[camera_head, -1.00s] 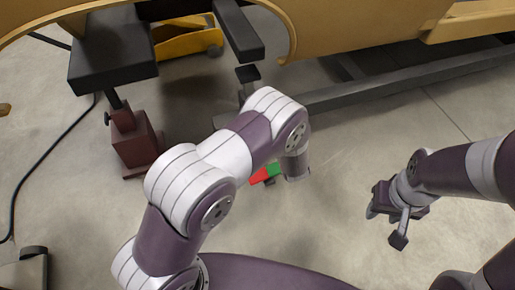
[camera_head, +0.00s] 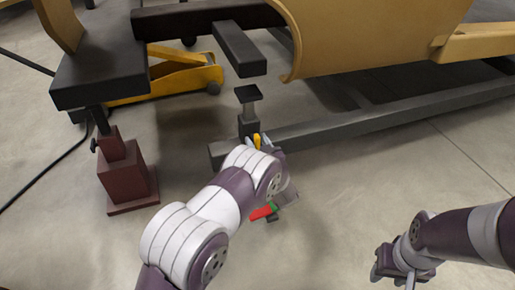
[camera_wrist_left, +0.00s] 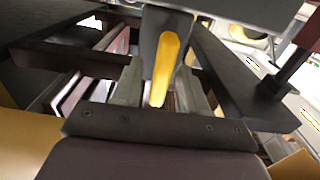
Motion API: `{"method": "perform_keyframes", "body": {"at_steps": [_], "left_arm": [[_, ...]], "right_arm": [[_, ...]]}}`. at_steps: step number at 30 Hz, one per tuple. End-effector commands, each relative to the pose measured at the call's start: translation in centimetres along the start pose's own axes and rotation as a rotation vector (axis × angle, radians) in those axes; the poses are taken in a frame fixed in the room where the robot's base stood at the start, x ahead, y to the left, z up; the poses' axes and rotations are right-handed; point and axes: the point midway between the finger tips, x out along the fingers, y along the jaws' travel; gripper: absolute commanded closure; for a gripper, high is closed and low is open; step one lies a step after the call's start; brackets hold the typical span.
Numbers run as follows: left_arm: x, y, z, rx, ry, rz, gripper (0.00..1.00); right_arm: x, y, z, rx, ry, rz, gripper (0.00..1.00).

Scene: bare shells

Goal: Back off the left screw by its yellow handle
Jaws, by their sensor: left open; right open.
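The yellow handle (camera_head: 257,140) shows as a small upright piece just beyond my left arm, by a dark post with a flat top plate (camera_head: 248,93). The screw itself cannot be made out clearly. In the left wrist view the yellow handle (camera_wrist_left: 165,62) stands in front of a grey block, between the fingers of my left gripper (camera_wrist_left: 160,88). The fingers are apart, one on each side of it; I cannot tell whether either touches it. In the head view my left arm hides most of that gripper. My right gripper (camera_head: 395,272) is open and empty at lower right, above the floor.
A dark red stand (camera_head: 124,172) carries a black beam at left. A yellow floor jack (camera_head: 165,82) lies behind it. A tan curved shell (camera_head: 375,35) and a long dark rail (camera_head: 390,115) bound the far side. A small red and green item (camera_head: 264,211) shows beside my left wrist. Floor at right is clear.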

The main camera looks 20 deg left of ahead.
Motion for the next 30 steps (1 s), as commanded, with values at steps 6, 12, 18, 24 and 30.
{"method": "perform_keyframes", "body": {"at_steps": [6, 12, 18, 24, 30], "left_arm": [[0.1, 0.0, -0.1, 0.0, 0.0, 0.0, 0.57], [0.1, 0.0, -0.1, -0.001, 0.0, 0.0, 1.0], [0.0, 0.0, -0.1, -0.012, 0.0, 0.0, 1.0], [0.0, -0.1, -0.2, -0.081, 0.0, 0.0, 1.0], [0.0, -0.3, -0.2, -0.225, 0.0, -0.001, 1.0]], "right_arm": [[-0.1, 0.0, 0.0, 0.0, 0.0, 0.0, 0.57], [-0.1, 0.0, 0.0, 0.0, 0.0, 0.0, 0.57], [-0.1, 0.0, 0.0, 0.0, 0.0, 0.0, 0.57], [-0.5, 0.0, -0.1, 0.0, 0.0, 0.0, 0.57], [-1.1, 0.0, -0.1, 0.0, 0.0, 0.0, 0.57]]}}
